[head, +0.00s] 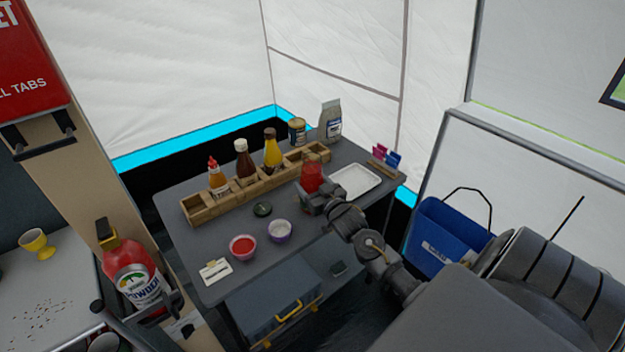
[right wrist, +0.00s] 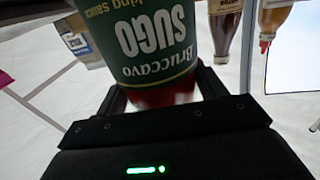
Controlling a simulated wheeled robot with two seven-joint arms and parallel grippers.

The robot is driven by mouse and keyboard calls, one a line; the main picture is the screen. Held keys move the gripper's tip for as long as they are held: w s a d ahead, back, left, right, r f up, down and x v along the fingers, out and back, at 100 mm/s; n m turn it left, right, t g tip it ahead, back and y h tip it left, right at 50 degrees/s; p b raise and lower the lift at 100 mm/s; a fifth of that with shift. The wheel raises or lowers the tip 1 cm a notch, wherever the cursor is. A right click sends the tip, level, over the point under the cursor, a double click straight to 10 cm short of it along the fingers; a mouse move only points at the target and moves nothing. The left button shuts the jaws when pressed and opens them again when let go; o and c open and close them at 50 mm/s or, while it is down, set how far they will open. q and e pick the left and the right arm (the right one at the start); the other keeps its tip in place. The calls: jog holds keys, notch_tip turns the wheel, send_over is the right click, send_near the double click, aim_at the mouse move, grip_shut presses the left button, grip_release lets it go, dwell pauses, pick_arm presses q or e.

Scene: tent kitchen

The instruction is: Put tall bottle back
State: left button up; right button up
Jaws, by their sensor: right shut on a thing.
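My right gripper (head: 311,196) is shut on a red sauce bottle (head: 311,178) above the right part of the grey table. In the right wrist view, the bottle (right wrist: 158,45) has a green label reading "SUGO" and sits between the fingers. The wooden rack (head: 232,205) stands behind and to the left of it, along the back of the table. It holds a small orange bottle (head: 216,178), a dark bottle (head: 244,165) and a yellow bottle (head: 271,152). Compartments at its left and right ends look empty. My left gripper is not in view.
On the table (head: 190,238) are a red bowl (head: 243,249), a purple bowl (head: 280,231), a dark lid (head: 262,209) and a white tray (head: 356,181). A can (head: 297,131) and a pouch (head: 331,121) stand behind the rack. A blue bin (head: 440,237) is at the right.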

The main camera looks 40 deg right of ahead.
jog(key=shift+r, duration=0.1)
jog(key=o, duration=1.4)
jog(key=shift+f, duration=0.2)
jog(key=o, duration=0.4)
jog(key=shift+r, duration=0.1)
jog(key=s, duration=0.4)
jog(key=s+a+b, duration=0.1)
jog(key=s, duration=0.3)
jog(key=s+a, duration=0.1)
jog(key=s, duration=0.3)
